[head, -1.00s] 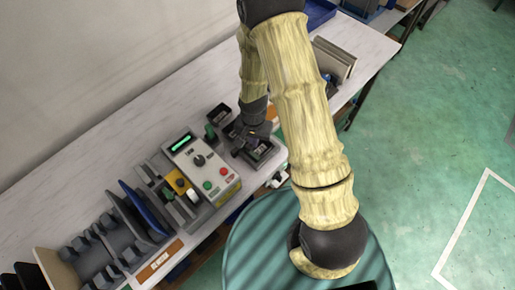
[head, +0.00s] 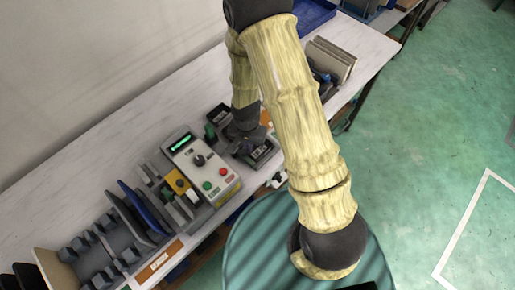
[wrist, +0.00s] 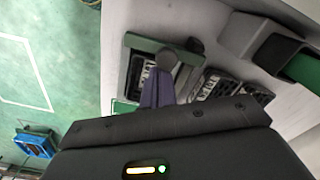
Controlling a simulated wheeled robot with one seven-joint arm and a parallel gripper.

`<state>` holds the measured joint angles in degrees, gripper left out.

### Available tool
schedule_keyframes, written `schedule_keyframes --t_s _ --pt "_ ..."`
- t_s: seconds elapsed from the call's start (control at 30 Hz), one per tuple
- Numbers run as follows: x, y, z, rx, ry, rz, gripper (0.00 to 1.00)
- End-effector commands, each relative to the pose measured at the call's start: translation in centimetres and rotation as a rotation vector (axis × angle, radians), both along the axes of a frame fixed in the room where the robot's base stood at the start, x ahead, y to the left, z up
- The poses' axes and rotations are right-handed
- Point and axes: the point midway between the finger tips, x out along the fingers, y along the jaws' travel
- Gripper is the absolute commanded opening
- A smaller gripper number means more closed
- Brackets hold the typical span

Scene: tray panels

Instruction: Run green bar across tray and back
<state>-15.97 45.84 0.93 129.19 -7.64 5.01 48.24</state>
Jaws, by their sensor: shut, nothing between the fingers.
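A dark tray (head: 262,155) sits near the front edge of the bench, right of the control box, partly hidden by my arm. A green upright piece (head: 210,132) stands beside a small black box just left of it. In the wrist view a green bar (wrist: 304,68) lies in a dark holder at the right. Contact cannot be told.
A control box (head: 203,168) with a knob and coloured buttons stands left of my gripper. Farther left is a grey rack (head: 112,245) with blue panels. Upright boards (head: 332,58) and a blue bin (head: 312,14) are behind my arm.

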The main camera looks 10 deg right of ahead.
Motion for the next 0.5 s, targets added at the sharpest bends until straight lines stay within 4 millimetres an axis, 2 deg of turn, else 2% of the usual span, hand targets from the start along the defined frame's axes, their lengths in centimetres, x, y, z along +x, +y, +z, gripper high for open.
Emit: schedule_keyframes --t_s 0.5 --pt "0.44 -0.58 0.0 0.0 0.0 0.0 0.0"
